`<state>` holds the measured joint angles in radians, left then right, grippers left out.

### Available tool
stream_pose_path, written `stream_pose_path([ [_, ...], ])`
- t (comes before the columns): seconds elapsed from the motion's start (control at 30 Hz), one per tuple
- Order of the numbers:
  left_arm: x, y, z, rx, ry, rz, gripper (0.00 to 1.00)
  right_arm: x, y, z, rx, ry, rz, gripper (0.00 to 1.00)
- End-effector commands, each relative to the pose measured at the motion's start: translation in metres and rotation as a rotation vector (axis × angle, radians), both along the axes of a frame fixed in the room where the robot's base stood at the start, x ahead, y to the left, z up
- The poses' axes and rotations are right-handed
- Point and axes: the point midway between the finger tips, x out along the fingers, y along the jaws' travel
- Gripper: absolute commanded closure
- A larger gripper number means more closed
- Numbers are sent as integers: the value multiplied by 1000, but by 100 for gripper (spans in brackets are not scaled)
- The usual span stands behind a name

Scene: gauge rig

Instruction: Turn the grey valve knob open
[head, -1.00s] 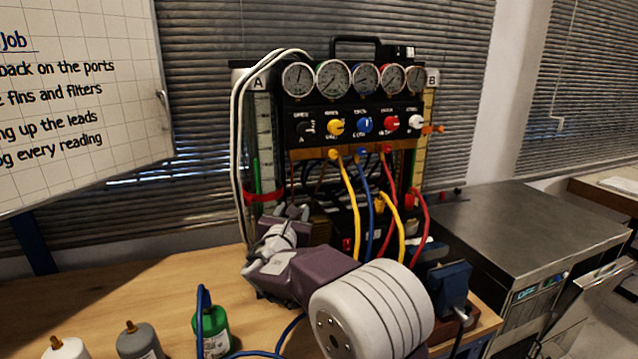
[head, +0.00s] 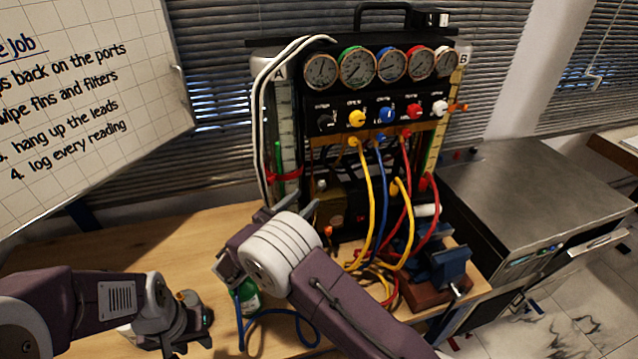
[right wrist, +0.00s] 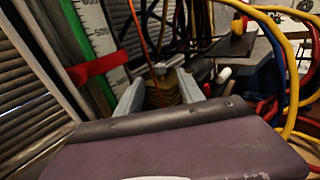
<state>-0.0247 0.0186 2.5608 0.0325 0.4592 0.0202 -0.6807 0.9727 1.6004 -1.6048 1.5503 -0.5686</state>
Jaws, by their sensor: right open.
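The valve panel (head: 334,140) stands upright at the back of the bench and carries a row of knobs. The palest, grey-white knob (head: 439,107) is at the right end; the yellow (head: 356,118), blue (head: 386,115) and red (head: 413,110) knobs are left of it, then a dark knob (head: 323,122). My right gripper (head: 294,203) is below and left of the panel, apart from every knob. Its two fingers show apart and empty in the right wrist view (right wrist: 162,97). My left gripper (head: 190,318) is low at the left, by the bottles; its fingertips are unclear.
Yellow (head: 367,190), blue and red hoses hang in front of the rig. A green bottle (head: 247,298) is partly hidden under my right arm. A blue vise (head: 447,268) stands at the bench's right. The left of the bench (head: 110,245) is clear.

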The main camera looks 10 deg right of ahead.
Motion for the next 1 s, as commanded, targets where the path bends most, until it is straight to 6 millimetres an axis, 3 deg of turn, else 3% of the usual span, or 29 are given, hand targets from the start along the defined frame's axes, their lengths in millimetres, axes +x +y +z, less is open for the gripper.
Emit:
stream_pose_path([
  [0.1, 0, 0, 7, 0, -1, 0, 64, 17, -22, 2, 1, 1, -6, 55],
  [0.3, 0, 0, 12, 0, -1, 0, 64, 39, -45, 2, 1, 1, -2, 55],
  [0.63, 0, 0, 12, 0, -1, 0, 64, 45, -51, 1, 1, 0, 0, 55],
  [0.67, 0, 0, 12, 0, -1, 0, 64, 45, -51, 1, 1, 0, 0, 58],
  [0.8, 0, 0, 12, 0, -1, 0, 64, 45, -51, 1, 1, 0, 1, 97],
  [1.0, 0, 0, 12, 0, -1, 0, 64, 44, -51, 1, 1, 0, 4, 100],
])
